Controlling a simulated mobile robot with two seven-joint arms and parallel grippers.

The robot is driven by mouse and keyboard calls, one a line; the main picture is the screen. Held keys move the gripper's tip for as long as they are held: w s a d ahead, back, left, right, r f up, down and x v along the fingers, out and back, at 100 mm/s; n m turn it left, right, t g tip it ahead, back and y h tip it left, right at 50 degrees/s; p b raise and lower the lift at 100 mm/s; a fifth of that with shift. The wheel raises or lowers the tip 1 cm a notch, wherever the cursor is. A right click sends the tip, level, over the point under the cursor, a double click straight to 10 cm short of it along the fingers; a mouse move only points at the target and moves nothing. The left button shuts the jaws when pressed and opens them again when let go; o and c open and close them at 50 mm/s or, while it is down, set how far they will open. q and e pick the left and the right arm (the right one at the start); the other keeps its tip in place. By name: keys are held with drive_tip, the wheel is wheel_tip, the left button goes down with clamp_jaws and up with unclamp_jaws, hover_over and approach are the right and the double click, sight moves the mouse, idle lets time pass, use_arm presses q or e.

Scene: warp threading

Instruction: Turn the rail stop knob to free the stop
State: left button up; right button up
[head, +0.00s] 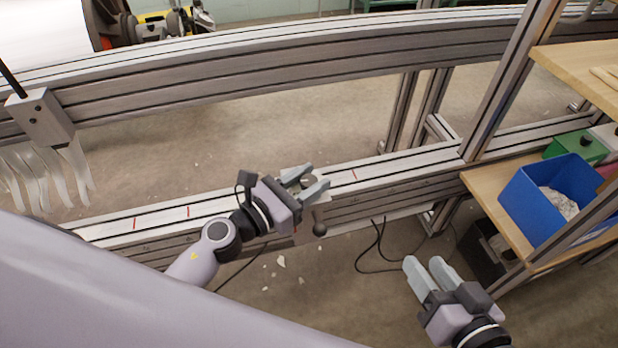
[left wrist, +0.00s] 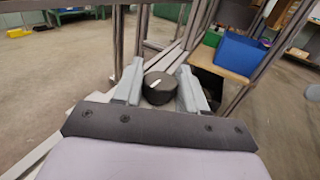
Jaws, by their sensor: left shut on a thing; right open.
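The rail stop knob (left wrist: 160,90) is a dark round knob with a pale mark on its top. In the left wrist view it sits between the two grey fingers of my left gripper (left wrist: 160,84), which is shut on it. In the head view my left gripper (head: 313,180) is at the front rail, and its fingers mostly hide the knob. My right gripper (head: 424,262) is open and empty, in front of the rail to the right.
The front rail (head: 385,175) carries several red marks. A blue bin (head: 555,200) and a green bin (head: 578,147) stand on a wooden shelf at right. Upright aluminium posts (head: 505,80) stand near it. A block with hanging pale strips (head: 40,115) is at left. Cables lie on the floor.

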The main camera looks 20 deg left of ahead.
sight(302, 187)
use_arm(q)
drive_tip(key=o, duration=0.8)
drive_tip(key=shift+o, duration=0.6)
use_arm(e)
drive_tip(key=shift+s+f, duration=0.3)
drive_tip(key=shift+d, duration=0.1)
use_arm(q)
drive_tip(key=v, duration=0.6)
drive_tip(key=shift+f+b, duration=0.1)
drive_tip(key=shift+b, duration=0.3)
drive_tip(key=shift+s+a, duration=0.3)
drive_tip(key=shift+s, duration=0.2)
use_arm(e)
drive_tip(key=shift+w+a+r, duration=0.25)
drive_tip(key=shift+s+d+f, duration=0.1)
drive_tip(key=shift+s+f, duration=0.1)
drive_tip(key=shift+f, duration=0.05)
